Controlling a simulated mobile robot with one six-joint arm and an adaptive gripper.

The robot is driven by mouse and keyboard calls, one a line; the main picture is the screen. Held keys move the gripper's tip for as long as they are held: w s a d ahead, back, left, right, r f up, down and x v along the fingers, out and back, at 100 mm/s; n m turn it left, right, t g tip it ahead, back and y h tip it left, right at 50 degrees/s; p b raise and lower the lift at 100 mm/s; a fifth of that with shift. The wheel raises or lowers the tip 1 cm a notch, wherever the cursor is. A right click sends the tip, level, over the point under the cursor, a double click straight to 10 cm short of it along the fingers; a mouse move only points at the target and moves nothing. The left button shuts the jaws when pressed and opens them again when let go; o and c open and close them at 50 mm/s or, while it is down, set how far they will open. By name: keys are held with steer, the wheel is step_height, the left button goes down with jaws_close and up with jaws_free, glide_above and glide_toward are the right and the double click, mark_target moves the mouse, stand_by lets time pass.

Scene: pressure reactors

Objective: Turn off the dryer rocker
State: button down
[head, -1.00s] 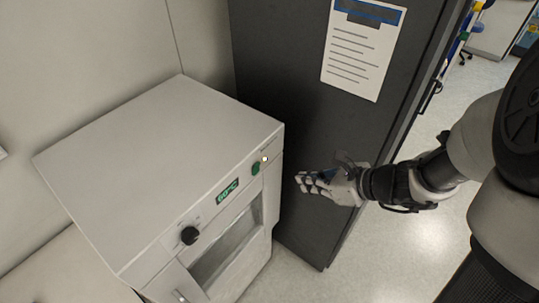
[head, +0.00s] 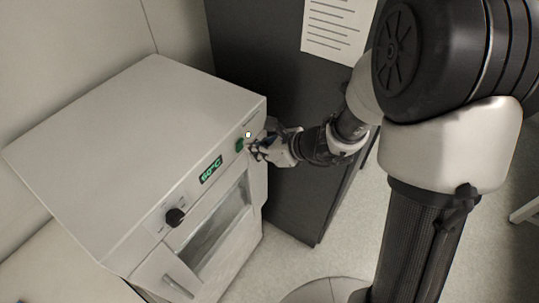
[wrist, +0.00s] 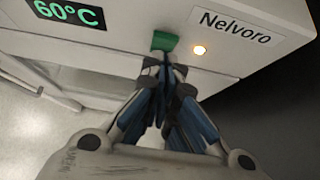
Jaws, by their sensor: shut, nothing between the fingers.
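The dryer (head: 130,150) is a pale box with a door and window on its front. Its green rocker (head: 239,145) sits on the front panel near the right corner. In the wrist view the green rocker (wrist: 164,41) is just beyond my fingertips, which overlap its lower part; I cannot tell whether they touch it. The green display (wrist: 68,12) reads 60°C. My gripper (head: 257,147) is shut and empty, close to the panel at the rocker; it also fills the lower wrist view (wrist: 168,72).
A black knob (head: 175,217) is left of the display on the dryer's front. A dark cabinet (head: 300,205) with a paper sheet (head: 335,25) stands right of the dryer, behind my arm. Open floor lies in front.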

steer(key=shift+w+a, duration=0.3)
steer(key=shift+a, duration=0.05)
steer(key=shift+r, duration=0.1)
steer(key=shift+w+a+r, duration=0.25)
steer(key=shift+a+r, duration=0.05)
steer(key=shift+a, duration=0.05)
steer(key=shift+f, duration=0.1)
steer(key=shift+r+p, duration=0.65)
steer(key=shift+r, duration=0.15)
